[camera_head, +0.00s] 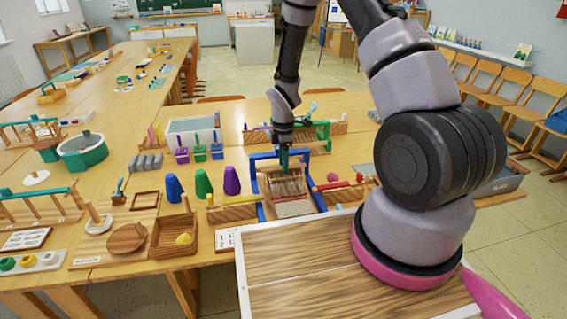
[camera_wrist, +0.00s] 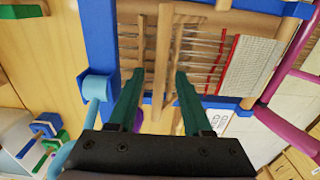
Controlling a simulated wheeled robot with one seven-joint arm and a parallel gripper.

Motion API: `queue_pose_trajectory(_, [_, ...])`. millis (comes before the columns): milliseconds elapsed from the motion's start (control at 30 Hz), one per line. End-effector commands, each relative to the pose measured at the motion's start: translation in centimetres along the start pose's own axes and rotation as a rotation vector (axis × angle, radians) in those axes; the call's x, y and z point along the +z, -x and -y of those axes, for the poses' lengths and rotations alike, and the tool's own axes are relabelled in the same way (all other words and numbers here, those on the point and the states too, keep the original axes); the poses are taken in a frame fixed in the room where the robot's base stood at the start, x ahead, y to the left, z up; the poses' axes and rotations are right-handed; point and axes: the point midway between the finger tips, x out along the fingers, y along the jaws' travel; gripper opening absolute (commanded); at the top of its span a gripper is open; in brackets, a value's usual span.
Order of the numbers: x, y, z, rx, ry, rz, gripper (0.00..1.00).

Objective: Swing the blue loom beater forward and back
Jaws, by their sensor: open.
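The small table loom (camera_head: 291,188) stands on the table's near side, with a blue frame, wooden bars and pale threads with red strands. A blue upright arch (camera_head: 262,156) spans its back; I cannot tell whether this arch is the beater. My gripper (camera_head: 283,160) hangs over the loom's back part, pointing down. In the wrist view my gripper's dark green fingers (camera_wrist: 158,76) are apart, with a wooden bar (camera_wrist: 163,40) showing between them. I cannot tell whether they touch it. A blue side beam (camera_wrist: 100,35) runs left of the fingers. The white woven cloth (camera_wrist: 253,65) lies at right.
Purple (camera_head: 232,181), green (camera_head: 203,183) and blue (camera_head: 174,187) cones stand left of the loom. A green-framed stand (camera_head: 323,132) is behind it. A wood-topped surface (camera_head: 300,275) lies in front.

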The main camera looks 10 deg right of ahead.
Motion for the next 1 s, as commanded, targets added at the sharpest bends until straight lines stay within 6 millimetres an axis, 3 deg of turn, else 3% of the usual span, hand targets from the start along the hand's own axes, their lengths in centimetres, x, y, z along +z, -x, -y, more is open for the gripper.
queue_pose_trajectory(67, [0.00,0.02,-0.01,0.000,0.000,0.000,0.50])
queue_pose_trajectory(167, [-0.01,0.03,-0.01,0.000,0.000,0.000,0.19])
queue_pose_trajectory(200, [-0.01,0.03,-0.01,0.000,0.000,0.000,0.04])
queue_pose_trajectory(233, [-0.01,0.03,-0.01,0.000,0.000,0.000,0.00])
queue_pose_trajectory(1000, [-0.02,0.05,-0.02,0.001,0.000,0.000,0.00])
